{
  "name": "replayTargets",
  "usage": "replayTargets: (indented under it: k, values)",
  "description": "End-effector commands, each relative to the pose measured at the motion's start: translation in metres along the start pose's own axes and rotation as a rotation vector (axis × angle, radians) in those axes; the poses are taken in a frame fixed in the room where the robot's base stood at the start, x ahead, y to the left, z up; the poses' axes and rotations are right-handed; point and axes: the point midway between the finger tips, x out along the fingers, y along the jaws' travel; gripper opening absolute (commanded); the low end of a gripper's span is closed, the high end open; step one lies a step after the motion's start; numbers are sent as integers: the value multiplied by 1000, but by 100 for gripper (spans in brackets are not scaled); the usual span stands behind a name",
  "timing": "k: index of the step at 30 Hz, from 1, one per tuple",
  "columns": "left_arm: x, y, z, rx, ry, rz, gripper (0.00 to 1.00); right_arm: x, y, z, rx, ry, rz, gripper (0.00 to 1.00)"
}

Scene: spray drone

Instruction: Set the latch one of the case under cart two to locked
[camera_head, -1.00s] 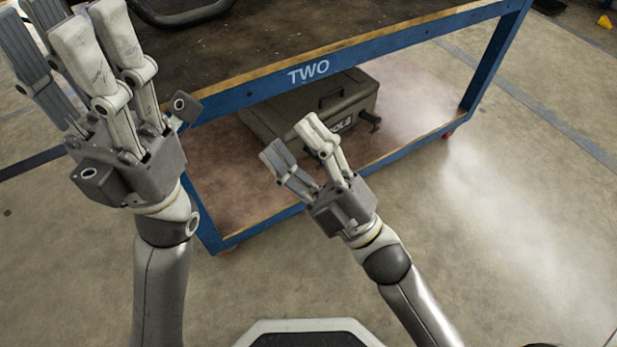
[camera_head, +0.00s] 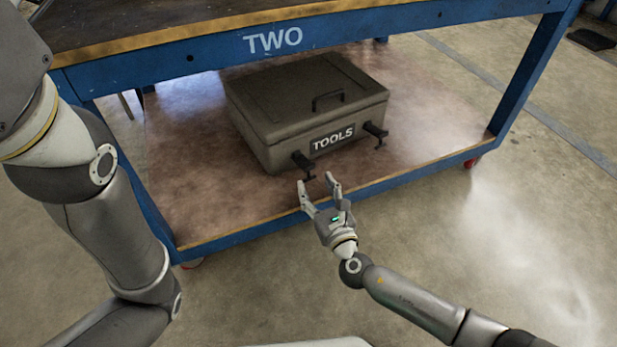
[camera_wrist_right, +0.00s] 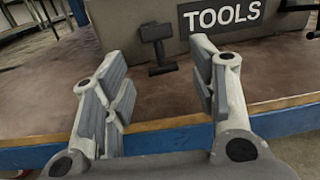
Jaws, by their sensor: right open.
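The case (camera_head: 275,110), a dark grey-green box labelled TOOLS, sits shut on the lower shelf of cart TWO (camera_head: 350,31). Two dark latches stick out from its front face: a left latch (camera_head: 303,164) and a right latch (camera_head: 376,132). No marking shows which latch is number one. My right gripper (camera_head: 318,186) is open and empty at the shelf's front edge, just short of the left latch. In the right wrist view the left latch (camera_wrist_right: 158,45) is ahead, between the open fingers (camera_wrist_right: 165,90) and apart from them. My left arm shows at the left; its gripper is out of frame.
The cart's blue tabletop frame overhangs the case. The shelf (camera_head: 200,190) has a wooden front edge and bare room around the case. A blue leg (camera_head: 530,75) stands at the right. Whitish haze hangs over the floor at right.

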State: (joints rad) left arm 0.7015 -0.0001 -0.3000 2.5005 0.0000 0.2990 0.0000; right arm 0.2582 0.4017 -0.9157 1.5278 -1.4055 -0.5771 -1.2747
Motion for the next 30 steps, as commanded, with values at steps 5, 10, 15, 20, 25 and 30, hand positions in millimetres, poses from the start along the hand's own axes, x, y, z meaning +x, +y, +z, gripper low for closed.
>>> replayTargets:
  k: [5,10,15,20,25,30]
  values:
    - [-18,4,-6,0,0,0,40,34,1,-3,4,-2,0,53]
    - [-25,5,-8,0,0,0,40,53,1,-2,4,-1,1,53]
    - [-26,6,-9,0,0,0,40,60,1,-1,5,2,1,53]
    - [-26,6,-9,0,1,1,40,60,1,0,5,2,1,53]
    - [-25,6,-9,-1,1,1,40,59,1,0,5,2,1,39]
    - [-26,6,-9,-1,1,1,40,59,0,0,5,1,0,17]
